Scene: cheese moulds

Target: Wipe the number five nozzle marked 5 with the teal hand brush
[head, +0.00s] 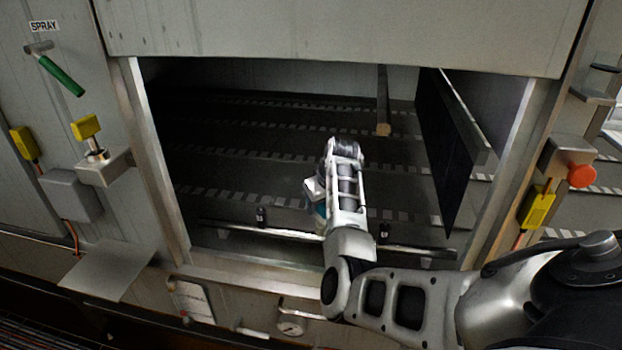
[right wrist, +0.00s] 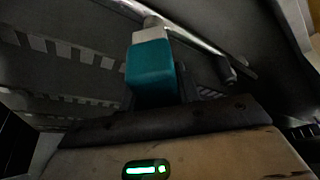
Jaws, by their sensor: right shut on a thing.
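My right gripper (head: 314,190) reaches through the opening of the machine and is shut on the teal hand brush. In the head view only a small teal patch of the brush (head: 320,209) shows beside my wrist. In the right wrist view the teal block of the brush (right wrist: 151,72) stands out beyond the gripper, with a pale end close to the spray pipe (right wrist: 196,36). I cannot tell whether they touch. The pipe (head: 285,233) carries small dark nozzles, one left (head: 262,216) and one right (head: 384,231) of my arm. No number is readable. My left gripper is not in view.
Metal side frames (head: 150,160) and a raised door panel (head: 330,38) bound the opening. A dark hanging flap (head: 437,150) is at the right inside. A green-handled lever (head: 60,75) under a SPRAY label and yellow switches (head: 537,206) are outside.

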